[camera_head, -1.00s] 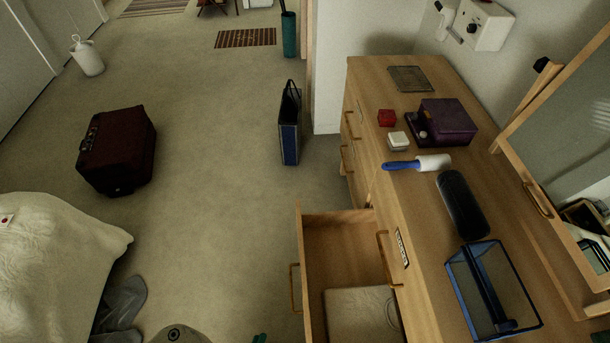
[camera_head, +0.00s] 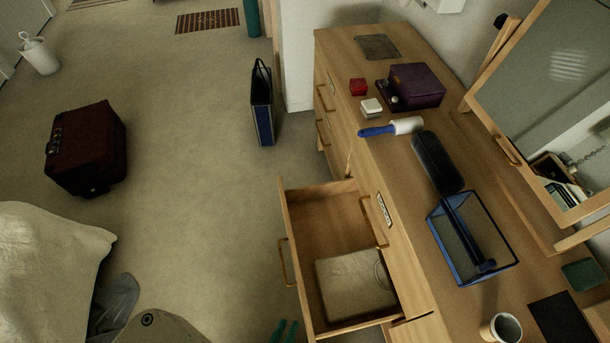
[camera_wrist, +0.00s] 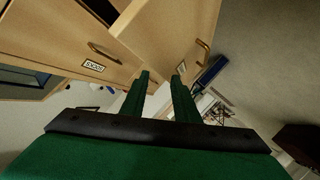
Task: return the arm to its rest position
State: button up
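My gripper (camera_wrist: 160,92) shows in the wrist view as two green fingers with a clear gap between them and nothing held. In the head view only its green fingertips (camera_head: 284,331) show at the bottom edge, left of the pulled-out drawer (camera_head: 311,225). The rest of my arm is mostly out of the picture. In the wrist view the fingers are in front of the drawer fronts, and I cannot tell how far away these are.
The drawer juts from the wooden dresser (camera_head: 372,163) and holds a pale folded item (camera_head: 352,284). A blue open caddy (camera_head: 458,243) and a mug (camera_head: 501,329) stand on top. A dark red suitcase (camera_head: 87,148) and a blue bag (camera_head: 262,104) stand on the floor, with clear carpet between.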

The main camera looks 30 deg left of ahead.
jog(key=w+d+r+m+h, duration=0.1)
jog(key=d+r+m, duration=0.3)
jog(key=r, duration=0.8)
jog(key=w+d+r+m+h, duration=0.2)
jog(key=d+r+m, duration=0.3)
jog(key=r, duration=0.8)
jog(key=w+d, duration=0.1)
jog(key=d, duration=0.2)
jog(key=shift+r, duration=0.1)
